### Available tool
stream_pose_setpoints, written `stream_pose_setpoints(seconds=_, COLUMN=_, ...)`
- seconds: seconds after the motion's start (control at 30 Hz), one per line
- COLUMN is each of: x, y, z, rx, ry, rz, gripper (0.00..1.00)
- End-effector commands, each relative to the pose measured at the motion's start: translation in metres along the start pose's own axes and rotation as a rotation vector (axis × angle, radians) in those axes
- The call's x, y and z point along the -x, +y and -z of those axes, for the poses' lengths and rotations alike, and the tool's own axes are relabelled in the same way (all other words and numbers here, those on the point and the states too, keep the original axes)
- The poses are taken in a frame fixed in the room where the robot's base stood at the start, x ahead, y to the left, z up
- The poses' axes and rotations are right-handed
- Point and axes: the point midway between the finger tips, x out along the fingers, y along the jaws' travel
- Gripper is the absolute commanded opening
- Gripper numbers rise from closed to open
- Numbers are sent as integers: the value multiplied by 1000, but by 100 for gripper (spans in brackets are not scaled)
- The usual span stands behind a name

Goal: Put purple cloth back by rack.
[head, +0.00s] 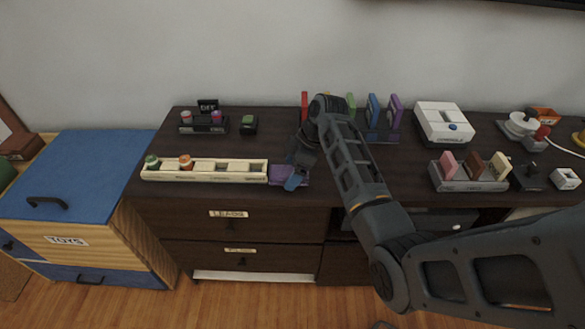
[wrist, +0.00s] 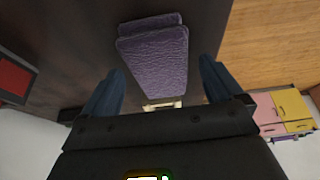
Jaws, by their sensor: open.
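The purple cloth (head: 283,180) lies folded on the dark cabinet top at the right end of a long cream rack (head: 205,176). In the wrist view the cloth (wrist: 155,60) shows a wrinkled purple surface with a second layer at its upper edge. My gripper (head: 297,178) is over the right part of the cloth and hides some of it. In the wrist view my gripper (wrist: 158,68) is open, with one blue finger on each side of the cloth. No contact with the cloth can be made out.
The cream rack holds two small jars in its left compartments. A tray of coloured blocks (head: 468,184), a white box (head: 443,122) and a black holder (head: 203,126) also stand on the cabinet. My arm hides part of a row of coloured upright pieces. The cabinet's front edge is close.

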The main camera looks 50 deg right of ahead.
Motion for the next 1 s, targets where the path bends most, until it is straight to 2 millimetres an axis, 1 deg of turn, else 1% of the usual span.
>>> stream_pose_setpoints(seconds=0.17, x=2, y=0, z=1, rx=0, ry=0, rz=0, gripper=93)
stream_pose_setpoints(seconds=0.27, x=9, y=1, z=1, rx=0, ry=1, rz=-2, gripper=93)
stream_pose_setpoints(seconds=0.37, x=24, y=1, z=1, rx=0, ry=1, rz=-4, gripper=93)
stream_pose_setpoints(seconds=0.7, x=92, y=1, z=1, rx=1, ry=1, rz=-4, gripper=93)
stream_pose_setpoints(seconds=0.83, x=110, y=1, z=1, rx=1, ry=1, rz=-3, gripper=93)
stream_pose_setpoints(seconds=1.0, x=121, y=0, z=1, rx=0, ry=0, rz=0, gripper=93)
